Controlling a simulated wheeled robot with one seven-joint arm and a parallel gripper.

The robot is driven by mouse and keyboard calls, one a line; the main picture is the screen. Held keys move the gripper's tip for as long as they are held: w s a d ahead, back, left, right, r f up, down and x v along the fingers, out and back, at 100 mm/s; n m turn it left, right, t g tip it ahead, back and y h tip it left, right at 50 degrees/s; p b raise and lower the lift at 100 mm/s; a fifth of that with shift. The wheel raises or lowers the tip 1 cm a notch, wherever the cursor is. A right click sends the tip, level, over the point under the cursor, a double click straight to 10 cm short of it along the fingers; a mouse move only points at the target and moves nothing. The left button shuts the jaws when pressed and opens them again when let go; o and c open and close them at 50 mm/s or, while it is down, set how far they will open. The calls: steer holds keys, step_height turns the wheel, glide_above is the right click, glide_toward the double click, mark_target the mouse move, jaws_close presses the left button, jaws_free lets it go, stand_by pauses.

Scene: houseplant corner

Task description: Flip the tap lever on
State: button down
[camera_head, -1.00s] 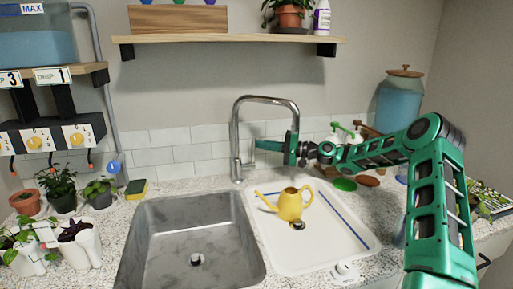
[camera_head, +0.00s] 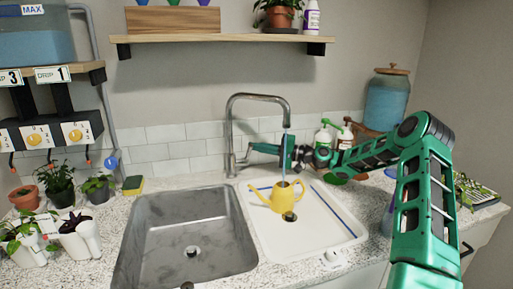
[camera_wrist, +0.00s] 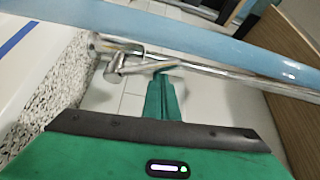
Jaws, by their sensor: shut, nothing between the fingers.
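The chrome tap (camera_head: 229,135) rises behind the sink, with its spout curving to the right. A pale blue stream of water (camera_head: 285,150) falls from the spout toward the yellow watering can (camera_head: 282,198) on the white drainer. The tap lever (camera_head: 242,158) juts out to the right, low on the tap. My gripper (camera_head: 254,147) is shut and empty, with its tips close to the lever. In the wrist view, my shut fingers (camera_wrist: 161,96) point at the lever (camera_wrist: 150,67); I cannot tell whether they touch it.
The steel sink basin (camera_head: 190,275) is empty and lies left of the white drainer (camera_head: 335,238). Soap bottles (camera_head: 345,135) and a blue-filled jar (camera_head: 388,104) stand at the right. Potted plants (camera_head: 60,185) stand at the left. A wooden shelf (camera_head: 215,47) hangs above.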

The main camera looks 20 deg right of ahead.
steer(key=shift+s+a+f, duration=0.1)
steer(key=shift+s+f, duration=0.35)
steer(key=shift+s, duration=0.15)
steer(key=shift+s+f, duration=0.1)
steer(key=shift+f, duration=0.05)
steer(key=shift+d+f, duration=0.15)
steer(key=shift+d, duration=0.05)
steer(key=s+d+f, duration=0.2)
steer(key=s+d, duration=0.2)
steer(key=d, duration=0.4)
steer(key=shift+d+f, duration=0.15)
steer(key=shift+f, duration=0.1)
